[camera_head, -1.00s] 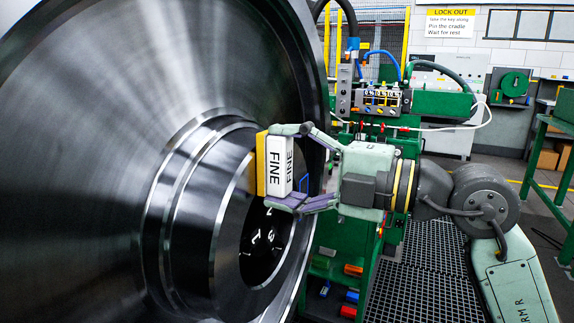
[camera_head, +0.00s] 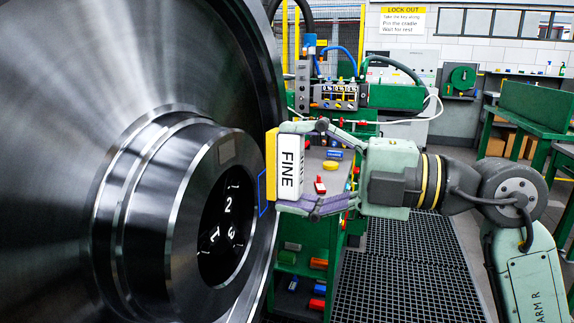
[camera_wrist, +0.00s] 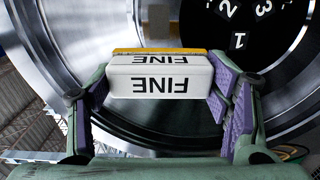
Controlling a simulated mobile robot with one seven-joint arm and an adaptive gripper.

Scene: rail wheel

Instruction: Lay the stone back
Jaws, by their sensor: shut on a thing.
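The stone (camera_head: 290,168) is a white block marked FINE with a yellow face on its left side. My gripper (camera_head: 297,167) is shut on it, one finger above and one below, and holds it upright in the air. In the wrist view the stone (camera_wrist: 160,78) sits between the purple finger pads, its lettering upside down and the yellow strip along its far edge. In the head view it is just right of the big steel wheel's hub (camera_head: 170,215), with its yellow face toward the wheel. A blue outline (camera_head: 262,192) shows partly behind the stone.
The wheel (camera_head: 60,110) fills the left. Behind my gripper, a green stand (camera_head: 300,235) carries a grey top with small blue, yellow and red items. A control box (camera_head: 338,95) stands behind it. Dark floor grating (camera_head: 400,270) lies below; a green bench (camera_head: 535,110) is at right.

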